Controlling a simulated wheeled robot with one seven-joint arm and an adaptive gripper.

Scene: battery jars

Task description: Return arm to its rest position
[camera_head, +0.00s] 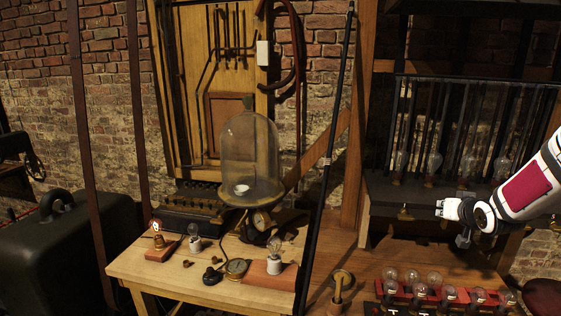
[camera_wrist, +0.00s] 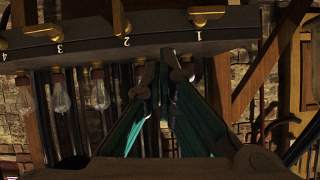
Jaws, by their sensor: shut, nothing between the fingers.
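My arm reaches in from the right edge of the head view. My gripper (camera_head: 441,208) points left in the air in front of the dark shelf unit (camera_head: 387,198). In the wrist view my gripper (camera_wrist: 163,68) shows its two fingers converging at the tips, shut with nothing between them. That view appears upside down. It shows the shelf unit's front edge (camera_wrist: 160,38) with brass fittings and the numbers 1 to 4, and several hanging-looking bulbs (camera_wrist: 62,95) beyond the fingers.
A wooden table (camera_head: 140,268) holds a glass bell jar (camera_head: 250,155), small bulbs on bases and a round gauge (camera_head: 236,267). A red rack of bulbs (camera_head: 440,296) stands below my gripper. A thin black pole (camera_head: 328,150) rises left of it. A dark case (camera_head: 60,250) stands far left.

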